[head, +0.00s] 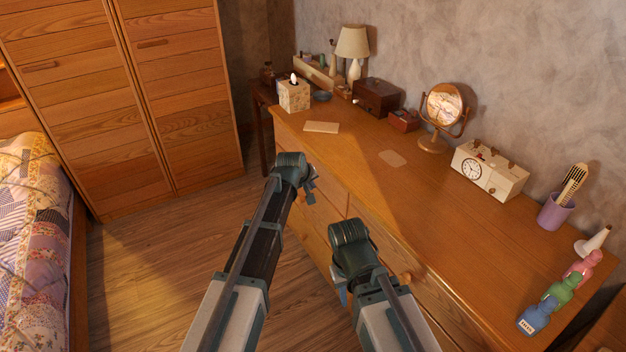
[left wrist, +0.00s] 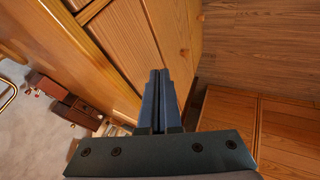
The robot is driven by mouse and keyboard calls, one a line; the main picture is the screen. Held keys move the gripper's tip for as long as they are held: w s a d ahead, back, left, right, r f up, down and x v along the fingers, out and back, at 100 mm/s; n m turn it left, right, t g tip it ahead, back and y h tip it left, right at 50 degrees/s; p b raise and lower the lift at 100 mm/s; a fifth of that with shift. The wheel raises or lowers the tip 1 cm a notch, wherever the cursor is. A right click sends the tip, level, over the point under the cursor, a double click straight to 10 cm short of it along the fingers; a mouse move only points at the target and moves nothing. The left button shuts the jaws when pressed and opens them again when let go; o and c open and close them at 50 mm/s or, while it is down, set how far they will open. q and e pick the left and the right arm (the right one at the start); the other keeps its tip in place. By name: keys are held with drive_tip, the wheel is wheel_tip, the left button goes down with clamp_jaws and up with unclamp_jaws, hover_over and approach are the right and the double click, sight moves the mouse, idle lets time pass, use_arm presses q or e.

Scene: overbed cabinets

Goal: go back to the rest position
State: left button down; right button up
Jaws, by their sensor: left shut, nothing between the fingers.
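My left gripper (head: 310,193) hangs in front of the dresser's drawer side, a little below the top edge. In the left wrist view its two fingers (left wrist: 159,90) lie together, shut with nothing between them. My right gripper (head: 343,291) is lower and nearer, also beside the dresser front. Its wrist hides most of its fingers, so I cannot tell whether it is open or shut. No object shows in it.
The wooden dresser (head: 360,190) runs along the right, with a tissue box (head: 294,95), mirror (head: 443,106), clock radio (head: 489,172) and bottles on top. A wardrobe (head: 175,90) stands at the back left, a quilted bed (head: 35,230) at left. The floor (head: 150,265) between is clear.

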use_arm(q)
drive_tip(key=shift+s+f, duration=0.1)
drive_tip(key=s+f+m+g+y, duration=0.2)
drive_tip(key=s+m+g, duration=0.25)
drive_tip(key=s, duration=1.35)
drive_tip(key=s+f+m+g+y, duration=0.1)
drive_tip(key=s+f+m+g, duration=0.3)
drive_tip(key=s, duration=1.4)
wheel_tip(320, 180, up, 14)
drive_tip(key=t+p, duration=0.1)
drive_tip(key=p, duration=1.1)
drive_tip(key=shift+w+m, duration=0.45)
drive_tip(key=shift+d, duration=0.1)
